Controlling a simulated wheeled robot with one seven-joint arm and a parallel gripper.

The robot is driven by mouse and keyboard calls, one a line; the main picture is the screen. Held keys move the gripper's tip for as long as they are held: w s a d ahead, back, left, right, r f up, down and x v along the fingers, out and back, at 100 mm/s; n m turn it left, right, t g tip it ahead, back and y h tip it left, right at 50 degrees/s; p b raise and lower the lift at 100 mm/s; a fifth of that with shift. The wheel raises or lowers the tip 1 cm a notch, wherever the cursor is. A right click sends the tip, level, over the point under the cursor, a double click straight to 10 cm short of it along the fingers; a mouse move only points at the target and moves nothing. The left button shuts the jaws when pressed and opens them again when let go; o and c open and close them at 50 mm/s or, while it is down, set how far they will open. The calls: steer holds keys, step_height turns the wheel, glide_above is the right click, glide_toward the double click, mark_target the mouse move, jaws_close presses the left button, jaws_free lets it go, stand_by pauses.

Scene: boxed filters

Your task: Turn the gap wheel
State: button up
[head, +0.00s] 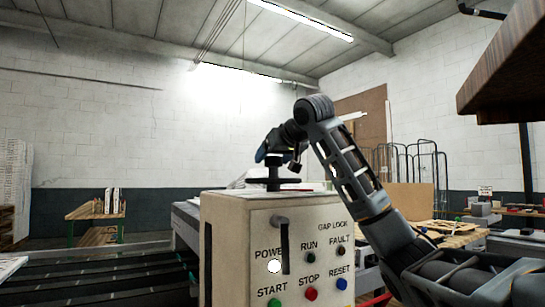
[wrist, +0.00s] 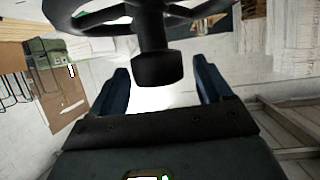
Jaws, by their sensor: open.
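The gap wheel (head: 275,185) is a dark wheel on top of the pale control cabinet (head: 225,240) in the head view. In the wrist view, the wheel's black rim and spokes (wrist: 100,16) cross the top, and its thick hub (wrist: 155,68) points toward the camera. My gripper (head: 268,155) is above the wheel at the end of my raised arm. In the wrist view, my gripper (wrist: 163,72) has its two blue fingers wide apart, with the hub showing between them. I see no finger clearly touching it; the exact depth is hard to tell.
The cabinet front has a GAP LOCK lever slot (head: 285,248) and several coloured buttons. A dark roller conveyor (head: 90,275) lies at left. A brown overhanging slab (head: 510,65) is at upper right. A cardboard box (head: 408,197) and wire cage stand behind my arm.

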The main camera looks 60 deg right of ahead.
steer(key=shift+w+d+f, duration=0.2)
steer(key=shift+w+d, duration=0.1)
steer(key=shift+w, duration=0.05)
steer(key=c, duration=1.4)
